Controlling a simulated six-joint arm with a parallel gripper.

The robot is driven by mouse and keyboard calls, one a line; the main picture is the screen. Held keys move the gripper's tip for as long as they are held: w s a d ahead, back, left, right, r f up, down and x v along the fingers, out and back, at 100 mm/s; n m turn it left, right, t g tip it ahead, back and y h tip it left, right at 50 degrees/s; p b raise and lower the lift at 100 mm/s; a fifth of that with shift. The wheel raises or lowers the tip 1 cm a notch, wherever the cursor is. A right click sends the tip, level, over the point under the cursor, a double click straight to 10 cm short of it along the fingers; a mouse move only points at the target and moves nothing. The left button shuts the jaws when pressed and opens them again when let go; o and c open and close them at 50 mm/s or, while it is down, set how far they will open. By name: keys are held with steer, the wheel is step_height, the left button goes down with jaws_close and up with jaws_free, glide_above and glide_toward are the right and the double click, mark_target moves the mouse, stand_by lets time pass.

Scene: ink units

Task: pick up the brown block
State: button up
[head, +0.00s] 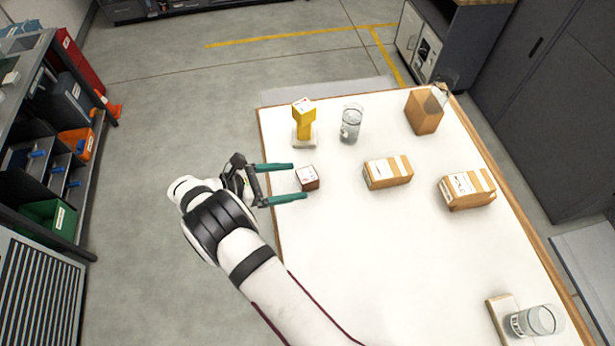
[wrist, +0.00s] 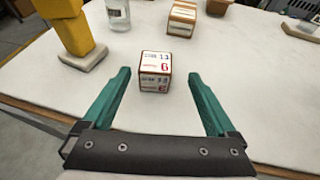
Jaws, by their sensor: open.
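The brown block (head: 308,178) is a small cube with white printed labels, near the left edge of the white table. It also shows in the wrist view (wrist: 155,71), where labels cover most of its two visible faces. My gripper (head: 300,181) is open, with its two green fingers pointing at the block. In the wrist view my gripper (wrist: 160,78) has one finger on each side of the block's line, with clear gaps on both sides. The block appears to be at or just beyond the fingertips and rests on the table.
A yellow piece on a pale base (head: 304,125) and a glass (head: 351,124) stand behind the block. Cardboard boxes (head: 388,172) (head: 467,188) and an open brown container (head: 424,112) are further right. Another glass (head: 535,321) lies near right. The white table's (head: 400,260) middle front is clear.

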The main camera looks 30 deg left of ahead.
mark_target(298, 178)
steer(key=x, duration=0.5)
steer(key=shift+w+a+f, duration=0.15)
steer(key=shift+w, duration=0.15)
steer(key=c, duration=1.4)
steer(key=shift+c, duration=0.3)
